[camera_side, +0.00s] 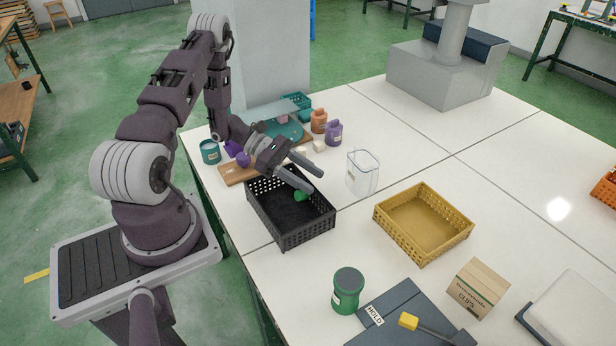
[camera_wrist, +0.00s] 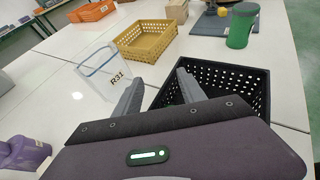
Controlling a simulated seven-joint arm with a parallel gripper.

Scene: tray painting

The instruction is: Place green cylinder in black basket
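The black basket (camera_side: 290,235) stands on the white table in the side view and shows at the right of the wrist view (camera_wrist: 262,92). A small green cylinder (camera_side: 300,196) shows inside the basket's outline, near its back right wall and just below my fingers. My gripper (camera_side: 316,183) is over the back part of the basket. In the wrist view the fingers of my gripper (camera_wrist: 160,76) are spread apart with nothing seen between them.
A clear bin (camera_side: 363,174) stands right of the basket, with a yellow basket (camera_side: 423,223) beyond. A green-lidded jar (camera_side: 347,291) is in front. A wooden board (camera_side: 236,173), purple jar (camera_side: 333,133) and orange jar (camera_side: 319,121) are behind.

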